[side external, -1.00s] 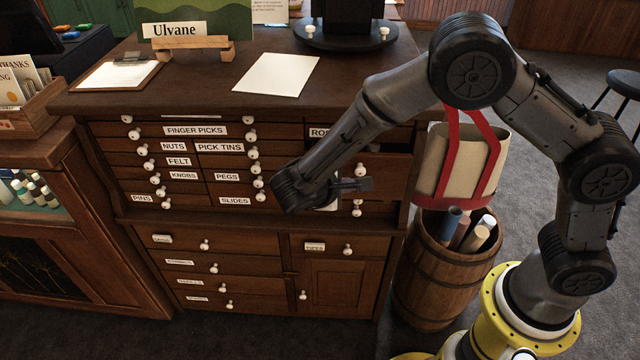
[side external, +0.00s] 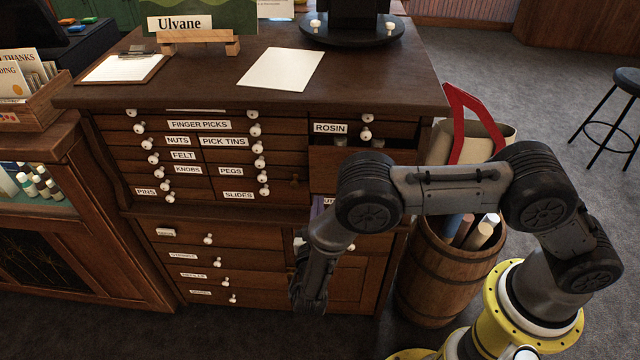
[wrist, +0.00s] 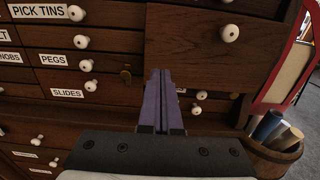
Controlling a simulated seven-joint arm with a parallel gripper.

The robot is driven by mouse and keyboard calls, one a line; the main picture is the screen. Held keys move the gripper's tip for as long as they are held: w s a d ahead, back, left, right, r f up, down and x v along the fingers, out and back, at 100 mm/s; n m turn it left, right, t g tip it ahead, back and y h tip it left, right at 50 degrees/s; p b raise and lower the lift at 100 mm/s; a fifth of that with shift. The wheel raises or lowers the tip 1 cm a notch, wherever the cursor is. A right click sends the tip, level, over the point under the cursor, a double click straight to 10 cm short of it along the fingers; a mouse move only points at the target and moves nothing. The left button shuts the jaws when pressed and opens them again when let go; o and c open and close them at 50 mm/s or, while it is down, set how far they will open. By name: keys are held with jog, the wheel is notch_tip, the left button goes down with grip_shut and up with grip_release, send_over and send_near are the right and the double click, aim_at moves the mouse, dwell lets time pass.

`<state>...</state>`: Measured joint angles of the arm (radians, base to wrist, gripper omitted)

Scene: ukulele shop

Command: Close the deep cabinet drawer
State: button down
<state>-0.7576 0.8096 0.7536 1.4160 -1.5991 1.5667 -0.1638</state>
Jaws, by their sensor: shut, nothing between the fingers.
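The deep drawer stands pulled out under the ROSIN label at the upper right of the cabinet. Its plain wooden front (side external: 325,170) shows left of my arm, with the dark opening (side external: 378,141) above it. In the wrist view the drawer front (wrist: 195,50) with its white knob is close and large. My gripper (wrist: 160,72) is shut and empty, its purple fingers side by side over the front's lower left part in that view. In the side view, a bit of purple (side external: 318,207) below the front's lower left corner looks like the fingers. My arm hides the drawer's right part; whether the fingers touch it I cannot tell.
Small labelled drawers (side external: 235,171) with white knobs fill the left side. A lower door (side external: 355,285) and drawers lie below. The countertop holds paper (side external: 280,68) and a clipboard.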

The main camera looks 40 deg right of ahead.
aim_at(320, 175)
jog(key=x, duration=0.7)
jog(key=shift+w+d, duration=0.1)
jog(key=shift+d, duration=0.05)
jog(key=x, duration=0.5)
jog(key=shift+w, duration=0.15)
